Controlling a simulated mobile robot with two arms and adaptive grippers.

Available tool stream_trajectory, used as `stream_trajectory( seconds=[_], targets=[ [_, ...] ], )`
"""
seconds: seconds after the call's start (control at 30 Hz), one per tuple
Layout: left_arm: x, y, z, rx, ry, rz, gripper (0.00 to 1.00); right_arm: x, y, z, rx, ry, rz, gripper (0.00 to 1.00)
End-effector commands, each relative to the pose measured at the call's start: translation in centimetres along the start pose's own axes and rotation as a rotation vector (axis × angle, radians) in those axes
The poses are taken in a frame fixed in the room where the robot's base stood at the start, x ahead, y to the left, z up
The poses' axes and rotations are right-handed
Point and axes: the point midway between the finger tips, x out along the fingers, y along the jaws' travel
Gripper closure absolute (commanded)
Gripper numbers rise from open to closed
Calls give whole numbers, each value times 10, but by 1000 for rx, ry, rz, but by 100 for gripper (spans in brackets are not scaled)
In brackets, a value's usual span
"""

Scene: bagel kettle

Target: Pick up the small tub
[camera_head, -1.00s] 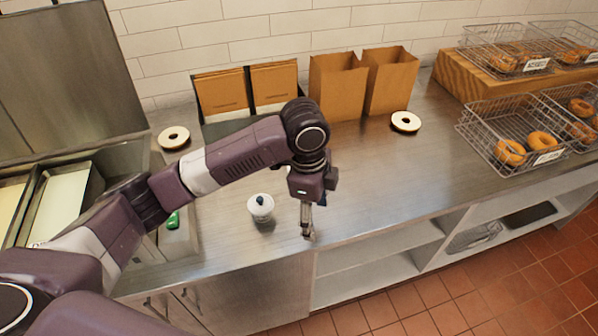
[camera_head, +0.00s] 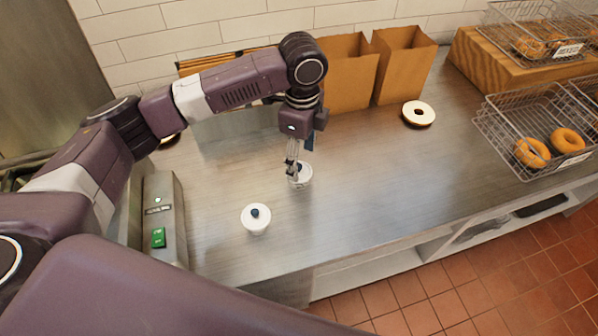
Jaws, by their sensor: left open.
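Two small white lidded tubs stand upright on the steel counter. The nearer tub (camera_head: 256,219) has a dark knob on its lid and stands clear of the gripper. The farther tub (camera_head: 303,177) is partly hidden behind the fingers of my left gripper (camera_head: 292,171). That gripper points down, open, with its fingertips at the farther tub; I cannot tell whether they touch it. My right gripper is not in view.
Brown paper bags (camera_head: 348,75) stand at the back wall. Wire baskets of bagels (camera_head: 527,135) stand at the right. A box with a green button (camera_head: 160,225) is at the left. The middle counter is clear.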

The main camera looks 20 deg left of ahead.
Motion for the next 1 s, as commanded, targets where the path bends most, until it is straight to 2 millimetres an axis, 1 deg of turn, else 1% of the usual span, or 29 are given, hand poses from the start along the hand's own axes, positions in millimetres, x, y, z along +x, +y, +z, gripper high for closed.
stream_trajectory(
  seconds=[0.03,0.1,0.17,0.23,0.33,0.4,0.5,0.6,0.67,0.9,0.97,1.0],
  targets=[
    [3,0,2,-3,-1,2,39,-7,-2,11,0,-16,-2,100],
    [13,2,4,-2,-2,5,39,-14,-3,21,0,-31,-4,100],
    [22,2,5,-2,-2,3,39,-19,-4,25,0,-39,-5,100],
    [34,2,5,-2,-1,3,39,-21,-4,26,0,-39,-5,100],
    [44,1,5,-1,-1,-1,39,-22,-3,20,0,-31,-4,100],
    [48,1,5,0,-1,-1,39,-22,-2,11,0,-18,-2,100],
    [50,1,5,0,-1,-1,39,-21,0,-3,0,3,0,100],
    [50,1,5,0,-1,-1,39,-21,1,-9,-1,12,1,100],
    [49,1,5,0,-1,-1,44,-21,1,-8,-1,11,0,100],
    [49,1,5,0,-1,-2,70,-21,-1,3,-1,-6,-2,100],
    [49,1,5,0,-1,-2,77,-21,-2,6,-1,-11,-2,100],
    [49,1,5,0,0,-2,78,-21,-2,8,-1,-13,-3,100]
  ],
)
